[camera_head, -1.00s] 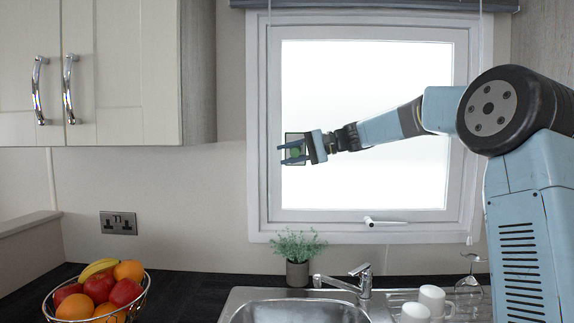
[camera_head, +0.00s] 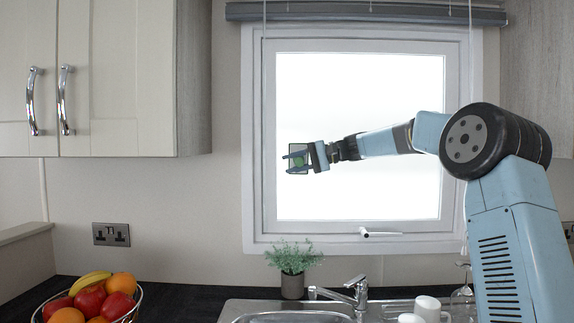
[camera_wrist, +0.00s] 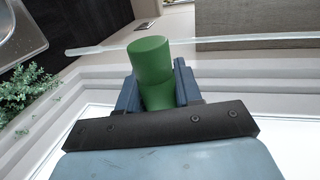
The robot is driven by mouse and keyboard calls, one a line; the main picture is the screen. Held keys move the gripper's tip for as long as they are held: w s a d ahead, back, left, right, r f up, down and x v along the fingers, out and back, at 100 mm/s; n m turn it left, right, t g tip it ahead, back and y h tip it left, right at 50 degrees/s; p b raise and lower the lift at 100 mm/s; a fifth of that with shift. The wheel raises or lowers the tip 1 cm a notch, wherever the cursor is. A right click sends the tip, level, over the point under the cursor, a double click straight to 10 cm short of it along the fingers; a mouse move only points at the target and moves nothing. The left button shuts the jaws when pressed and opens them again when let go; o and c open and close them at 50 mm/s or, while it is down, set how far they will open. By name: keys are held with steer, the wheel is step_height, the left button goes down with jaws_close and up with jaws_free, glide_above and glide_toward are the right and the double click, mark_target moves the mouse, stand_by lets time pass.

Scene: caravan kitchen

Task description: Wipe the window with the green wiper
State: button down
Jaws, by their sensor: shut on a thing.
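The window (camera_head: 380,100) has a white frame and a bright pane. My gripper (camera_head: 290,157) is in front of the pane's left part, at about mid height. It is shut on the green wiper (camera_head: 299,162), which has a green handle and a dark-edged flat part. In the wrist view the wiper's green handle (camera_wrist: 152,70) stands between the two blue fingers of my gripper (camera_wrist: 158,88). I cannot tell from these frames whether the wiper touches the glass.
A white cabinet (camera_head: 110,80) hangs to the left of the window. A potted plant (camera_head: 292,285), a tap (camera_head: 355,290) and a sink (camera_head: 232,312) are below it. White mugs (camera_head: 428,305) stand at the right, and a fruit bowl (camera_head: 135,300) is at the left.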

steer(key=shift+d+f+v, duration=0.45)
steer(key=shift+f+v, duration=1.35)
steer(key=shift+v, duration=5.75)
steer(key=shift+d+f+v, duration=0.45)
steer(key=shift+f+v, duration=1.4)
steer(key=shift+v, duration=5.65)
steer(key=shift+d+f+v, duration=0.45)
steer(key=shift+f+v, duration=1.35)
steer(key=shift+v, duration=5.75)
steer(key=shift+s, duration=2.5)
